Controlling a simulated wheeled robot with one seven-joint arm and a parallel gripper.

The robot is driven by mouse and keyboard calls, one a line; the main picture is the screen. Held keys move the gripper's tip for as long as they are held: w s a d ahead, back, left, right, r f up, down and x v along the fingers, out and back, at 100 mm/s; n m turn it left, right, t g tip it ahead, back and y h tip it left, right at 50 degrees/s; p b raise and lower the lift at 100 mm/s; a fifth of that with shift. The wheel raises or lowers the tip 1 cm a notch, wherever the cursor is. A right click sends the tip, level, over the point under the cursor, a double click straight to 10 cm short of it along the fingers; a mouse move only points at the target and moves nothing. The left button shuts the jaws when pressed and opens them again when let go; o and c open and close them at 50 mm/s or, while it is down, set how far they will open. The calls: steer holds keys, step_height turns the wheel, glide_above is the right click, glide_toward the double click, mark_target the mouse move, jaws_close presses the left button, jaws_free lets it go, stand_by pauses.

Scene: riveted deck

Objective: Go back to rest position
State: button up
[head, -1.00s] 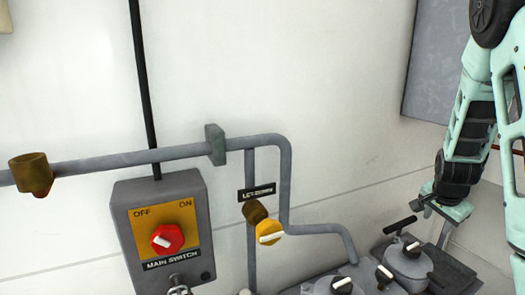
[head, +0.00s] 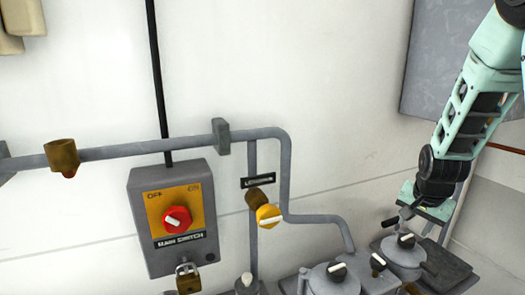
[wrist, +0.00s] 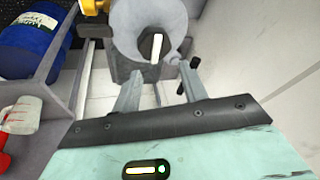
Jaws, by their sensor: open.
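My gripper (head: 412,220) is at the right in the head view, at the end of my pale green arm. It is over the grey fittings by the wall. In the wrist view my gripper (wrist: 160,88) has its two grey fingers spread apart with nothing held between them. A dark knob with a white bar (wrist: 154,46) on a round grey housing (wrist: 125,22) shows just beyond the fingers. I cannot tell the exact gap between the fingers and the housing.
A main switch box (head: 149,240) with a red knob (head: 177,220) is on the wall. A grey pipe (head: 120,151) runs past it to a yellow knob (head: 268,216). Several dark knobs sit lower right. A blue drum (wrist: 30,42) is left in the wrist view.

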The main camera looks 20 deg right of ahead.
steer(key=s+a+r+n+g+y, duration=0.1)
steer(key=s+a+r+n+y, duration=0.15)
steer(key=a+n, duration=0.75)
steer(key=s+a+r+n+y, duration=0.1)
steer(key=s+a+n, duration=0.35)
steer(key=a, duration=1.25)
steer(key=s+a+n+g+b, duration=0.1)
steer(key=s+a+n+g, duration=0.1)
steer(key=s+a+n, duration=0.4)
steer(key=s+a, duration=0.4)
steer(key=a, duration=0.2)
steer(key=shift+s+a+r, duration=0.3)
